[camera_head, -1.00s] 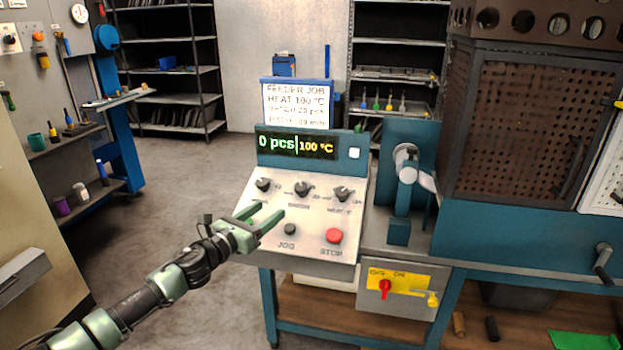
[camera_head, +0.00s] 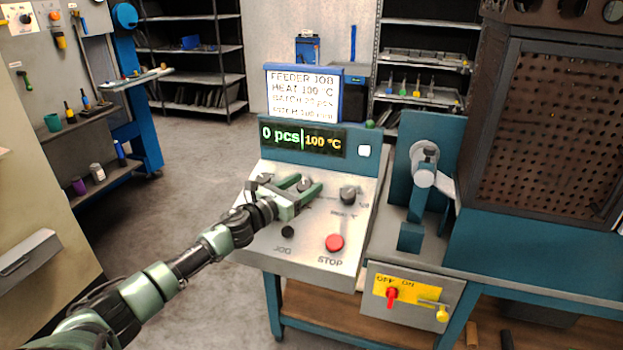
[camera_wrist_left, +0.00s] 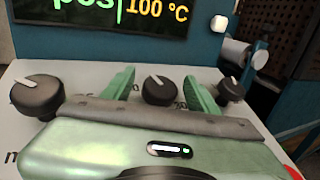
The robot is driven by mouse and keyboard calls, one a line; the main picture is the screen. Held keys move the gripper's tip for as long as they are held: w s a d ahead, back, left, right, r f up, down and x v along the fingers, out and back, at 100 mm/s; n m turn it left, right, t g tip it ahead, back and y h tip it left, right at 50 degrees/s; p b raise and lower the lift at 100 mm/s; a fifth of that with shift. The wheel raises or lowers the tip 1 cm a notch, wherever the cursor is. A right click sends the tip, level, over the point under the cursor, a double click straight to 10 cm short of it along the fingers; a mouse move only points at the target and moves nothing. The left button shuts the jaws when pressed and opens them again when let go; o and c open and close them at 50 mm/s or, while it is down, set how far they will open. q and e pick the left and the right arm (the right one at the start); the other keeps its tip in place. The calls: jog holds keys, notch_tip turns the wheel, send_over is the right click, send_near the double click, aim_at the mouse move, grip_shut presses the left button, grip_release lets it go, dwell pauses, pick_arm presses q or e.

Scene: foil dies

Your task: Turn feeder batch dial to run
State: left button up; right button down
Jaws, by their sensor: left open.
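The black batch dial (camera_head: 304,184) is the middle one of three dials on the sloped feeder panel (camera_head: 290,257). In the left wrist view the batch dial (camera_wrist_left: 160,90) stands between the two green fingers, its white mark pointing up and left. My left gripper (camera_head: 291,186) is open, with a finger on each side of the dial and gaps showing. I cannot tell how high the fingertips are above the panel. The display (camera_head: 302,139) reads 0 pcs and 100 °C. The dial's scale labels are mostly hidden or blurred. My right gripper is out of view.
Another dial (camera_wrist_left: 37,96) is left of the fingers, and the heat dial (camera_head: 348,194) is to the right. A dark jog button (camera_head: 288,231) and red stop button (camera_head: 334,243) sit lower. A job card (camera_head: 303,93) stands above the display. A lever unit (camera_head: 424,175) stands right.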

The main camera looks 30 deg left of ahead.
aim_at(308, 182)
pick_arm(q)
jog(key=shift+w+d, duration=0.1)
jog(key=shift+w, duration=0.65)
jog(key=shift+w+d, duration=0.1)
jog(key=shift+w, duration=0.65)
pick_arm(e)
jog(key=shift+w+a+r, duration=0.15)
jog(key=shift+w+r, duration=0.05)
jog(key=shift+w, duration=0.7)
pick_arm(q)
grip_shut()
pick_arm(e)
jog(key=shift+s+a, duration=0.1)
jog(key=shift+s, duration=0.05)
